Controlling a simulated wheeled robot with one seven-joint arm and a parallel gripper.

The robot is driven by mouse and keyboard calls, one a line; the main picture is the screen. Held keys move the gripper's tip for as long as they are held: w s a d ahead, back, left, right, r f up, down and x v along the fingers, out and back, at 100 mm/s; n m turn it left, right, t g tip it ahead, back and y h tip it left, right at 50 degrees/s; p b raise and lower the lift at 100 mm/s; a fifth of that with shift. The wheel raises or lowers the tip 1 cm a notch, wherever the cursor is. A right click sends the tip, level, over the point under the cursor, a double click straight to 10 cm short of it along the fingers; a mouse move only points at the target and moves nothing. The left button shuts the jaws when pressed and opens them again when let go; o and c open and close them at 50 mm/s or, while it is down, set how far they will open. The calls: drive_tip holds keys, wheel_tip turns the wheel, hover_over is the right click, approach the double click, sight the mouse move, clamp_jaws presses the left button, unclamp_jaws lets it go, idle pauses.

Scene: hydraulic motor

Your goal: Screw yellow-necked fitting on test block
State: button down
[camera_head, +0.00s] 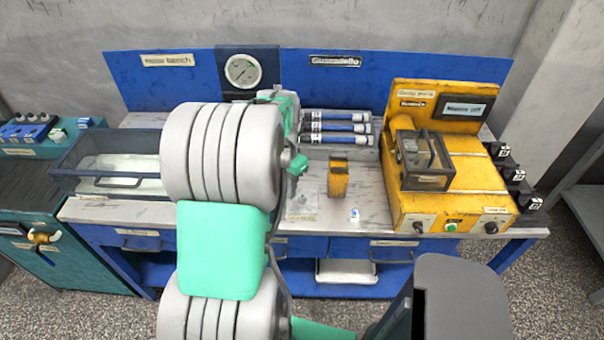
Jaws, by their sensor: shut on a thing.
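My arm rises across the middle of the head view and hides part of the bench. My gripper (298,166) is small and partly hidden beside the arm's large grey joint, above the bench. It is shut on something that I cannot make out. I cannot pick out the yellow-necked fitting for sure. A yellow block (338,178) stands upright on the bench top, right of my gripper and apart from it; I cannot tell if it is the test block. A tiny white and blue piece (354,214) lies on the bench in front of that block.
The blue bench (400,218) carries a round gauge (242,71), blue cylinders (337,127) at the back, and a clear-sided bin (65,165) on the left. A yellow pump unit (460,165) with a clear guard fills the right. Some bench top is free around the yellow block.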

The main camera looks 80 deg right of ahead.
sight(302, 198)
drive_tip(key=s+d+m, duration=0.1)
drive_tip(key=m, duration=0.2)
drive_tip(key=s+d+m, duration=0.1)
drive_tip(key=d+m, duration=0.1)
drive_tip(key=m, duration=0.2)
drive_tip(key=s+d+m, duration=0.1)
drive_tip(key=d+m, duration=0.1)
drive_tip(key=m, duration=0.2)
drive_tip(key=shift+s+d+f, duration=0.1)
drive_tip(key=shift+d+f, duration=0.05)
drive_tip(key=shift+d, duration=0.1)
wheel_tip(302, 198, down, 5)
drive_tip(key=b, duration=0.3)
drive_tip(key=shift+w+a, duration=0.1)
drive_tip(key=shift+w, duration=0.1)
drive_tip(key=shift+f+b, duration=0.35)
drive_tip(key=shift+f, duration=0.1)
drive_tip(key=m, duration=0.5)
drive_tip(key=shift+f, duration=0.1)
drive_tip(key=shift+m, duration=0.4)
